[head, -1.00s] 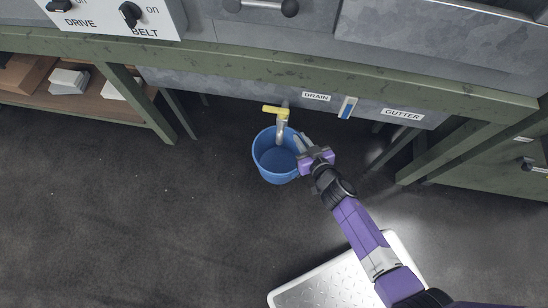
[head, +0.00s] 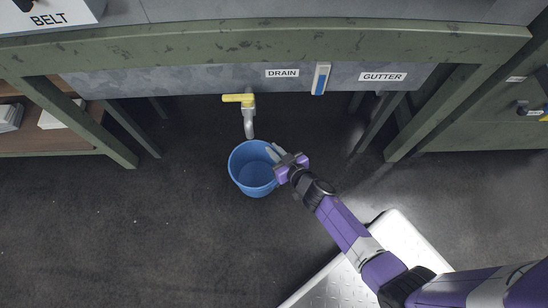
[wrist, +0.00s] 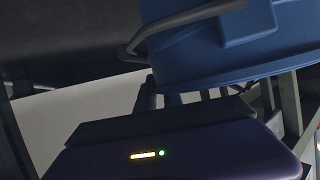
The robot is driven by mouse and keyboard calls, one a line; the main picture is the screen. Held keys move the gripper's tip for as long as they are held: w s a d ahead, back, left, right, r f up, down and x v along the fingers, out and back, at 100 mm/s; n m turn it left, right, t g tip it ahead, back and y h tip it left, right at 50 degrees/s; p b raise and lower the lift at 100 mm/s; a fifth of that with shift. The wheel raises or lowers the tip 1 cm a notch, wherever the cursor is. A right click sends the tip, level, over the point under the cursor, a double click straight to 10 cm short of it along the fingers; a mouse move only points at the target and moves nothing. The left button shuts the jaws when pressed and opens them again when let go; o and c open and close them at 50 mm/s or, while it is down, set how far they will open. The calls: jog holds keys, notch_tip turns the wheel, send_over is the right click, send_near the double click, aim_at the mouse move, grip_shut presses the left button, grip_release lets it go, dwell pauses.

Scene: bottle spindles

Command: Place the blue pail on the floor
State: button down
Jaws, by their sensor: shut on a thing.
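The blue pail (head: 240,181) is upright in front of the bench, just on my side of the drain spout (head: 249,128). Its inside looks plain blue. My gripper (head: 274,153) is shut at the pail's right rim in the head view. In the wrist view the pail (wrist: 220,55) fills the upper right, with a grey handle (wrist: 185,18) across it. My gripper's fingers (wrist: 172,98) reach up to the pail there, and their tips are partly hidden. I cannot tell whether the pail's base touches the floor (head: 150,235).
A yellow valve lever (head: 238,98) sits above the spout, under the green bench (head: 270,40). Bench legs stand on both sides. A shelf (head: 60,140) is at the left. The dark floor left of and in front of the pail is clear.

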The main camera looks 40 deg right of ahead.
jog(key=shift+f+b, duration=2.1)
jog(key=shift+f, duration=0.5)
jog(key=shift+r, duration=0.1)
jog(key=c, duration=1.5)
grip_release()
